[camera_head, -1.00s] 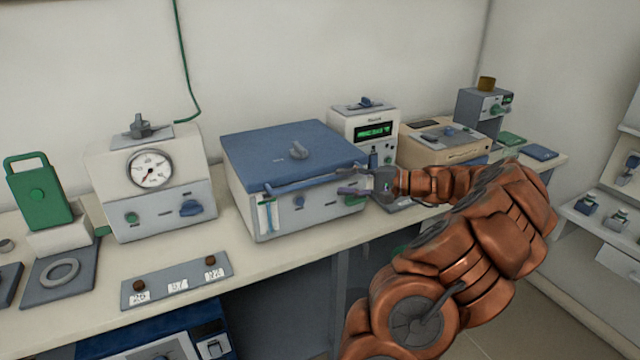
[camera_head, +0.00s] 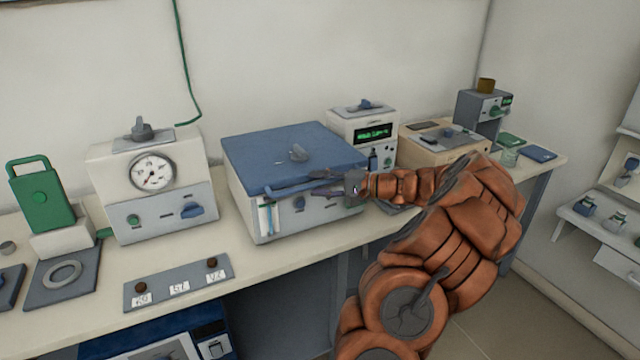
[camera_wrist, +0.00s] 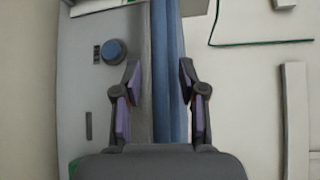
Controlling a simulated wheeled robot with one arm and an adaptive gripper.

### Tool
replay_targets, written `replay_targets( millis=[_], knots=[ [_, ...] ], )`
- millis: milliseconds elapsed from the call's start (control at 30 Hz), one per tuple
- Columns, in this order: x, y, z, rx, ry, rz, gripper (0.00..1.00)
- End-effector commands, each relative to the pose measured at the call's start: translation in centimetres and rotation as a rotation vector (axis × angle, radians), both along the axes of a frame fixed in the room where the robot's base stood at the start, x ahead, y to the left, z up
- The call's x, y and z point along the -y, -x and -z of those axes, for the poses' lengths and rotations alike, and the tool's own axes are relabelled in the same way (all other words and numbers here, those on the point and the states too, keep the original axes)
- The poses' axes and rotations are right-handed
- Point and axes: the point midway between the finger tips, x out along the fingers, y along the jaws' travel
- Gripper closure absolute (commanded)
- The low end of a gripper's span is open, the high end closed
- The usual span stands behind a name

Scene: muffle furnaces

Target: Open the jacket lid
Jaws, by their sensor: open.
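The jacket lid is the flat blue top (camera_head: 265,155) of the white box-shaped device (camera_head: 250,218) on the bench, with a blue bar handle (camera_head: 290,187) along its front edge. The lid lies closed. My gripper (camera_head: 322,181) is at the right part of the front edge, close to the handle. In the wrist view my gripper (camera_wrist: 160,85) is open, and the blue handle bar (camera_wrist: 168,60) runs between its two fingers. I cannot tell whether a finger touches it. A blue knob (camera_wrist: 114,51) on the device's front shows to the left there.
A white gauge unit (camera_head: 150,185) stands left of the device, and a white unit with a green display (camera_head: 365,130) stands behind right. A grey plate with labels (camera_head: 178,285) lies on the bench (camera_head: 60,325) in front. The wall is close behind.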

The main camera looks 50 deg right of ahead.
Motion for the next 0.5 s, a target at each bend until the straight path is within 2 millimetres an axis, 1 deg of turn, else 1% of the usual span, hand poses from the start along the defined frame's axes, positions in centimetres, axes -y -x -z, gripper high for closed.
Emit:
replay_targets(
  millis=[33, 67, 433, 500],
  knots=[
    [0.00, 0.00, 0.00, 0.000, 0.000, 0.000, 0.59],
    [-0.01, 0.01, 0.01, 0.000, 0.000, 0.000, 0.61],
    [-0.01, 0.01, 0.01, -0.001, 0.000, 0.000, 0.99],
    [-0.01, 0.01, 0.01, -0.001, 0.000, 0.000, 1.00]
  ],
)
